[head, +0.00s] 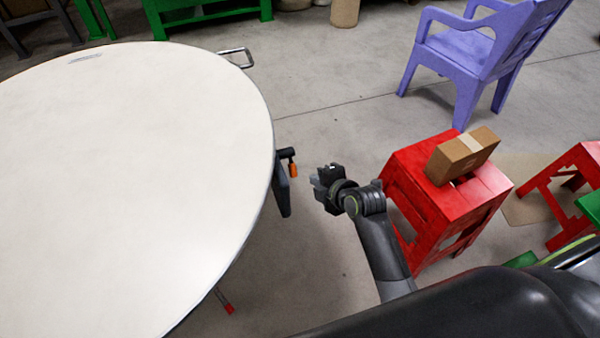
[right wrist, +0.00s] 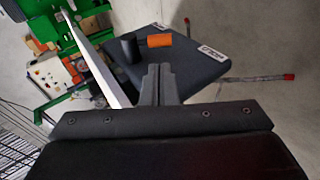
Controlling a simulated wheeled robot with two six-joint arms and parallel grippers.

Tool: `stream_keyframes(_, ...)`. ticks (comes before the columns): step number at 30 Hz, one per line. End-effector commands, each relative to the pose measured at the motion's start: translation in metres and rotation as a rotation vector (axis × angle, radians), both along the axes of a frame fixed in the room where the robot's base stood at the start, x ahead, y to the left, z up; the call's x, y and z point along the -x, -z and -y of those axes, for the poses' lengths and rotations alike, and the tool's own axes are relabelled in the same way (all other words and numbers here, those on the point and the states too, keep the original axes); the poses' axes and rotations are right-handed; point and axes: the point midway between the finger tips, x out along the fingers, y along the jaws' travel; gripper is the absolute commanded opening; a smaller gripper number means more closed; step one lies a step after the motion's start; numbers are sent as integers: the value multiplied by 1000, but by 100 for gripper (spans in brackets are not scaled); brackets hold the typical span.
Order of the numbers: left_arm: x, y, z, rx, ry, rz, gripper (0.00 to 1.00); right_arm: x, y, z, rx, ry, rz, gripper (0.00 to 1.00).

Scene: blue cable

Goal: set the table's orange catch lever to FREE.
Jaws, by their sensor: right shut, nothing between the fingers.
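The round white table (head: 130,170) fills the left of the head view. The orange catch lever (head: 292,169) sticks out at its right edge, beside a dark plate (head: 281,192). In the right wrist view the orange lever (right wrist: 159,41) lies across the dark plate (right wrist: 190,68), next to a dark cylinder (right wrist: 129,49). White labels (right wrist: 213,52) sit at the plate's edges; their lettering is too small to read. My right gripper (head: 318,183) is shut and empty, a short gap right of the lever. Its fingertips (right wrist: 158,68) show below the lever. My left gripper is not in view.
A red stool (head: 425,200) with a cardboard box (head: 462,155) stands close right of my right arm. A purple chair (head: 465,50) is farther back. A red-tipped table foot (head: 226,306) shows below the table edge. Open floor lies between table and stool.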

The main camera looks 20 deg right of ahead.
Motion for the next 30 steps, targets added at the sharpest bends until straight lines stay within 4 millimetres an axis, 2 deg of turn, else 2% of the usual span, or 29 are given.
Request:
stream_keyframes(11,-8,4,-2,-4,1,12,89,-50,36,-14,0,0,0,0)
stream_keyframes(15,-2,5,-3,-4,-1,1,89,-64,46,-18,0,0,0,0)
stream_keyframes(20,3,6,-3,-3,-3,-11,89,-74,52,-21,1,1,0,0)
stream_keyframes(30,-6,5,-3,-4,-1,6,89,-78,55,-22,0,1,0,0)
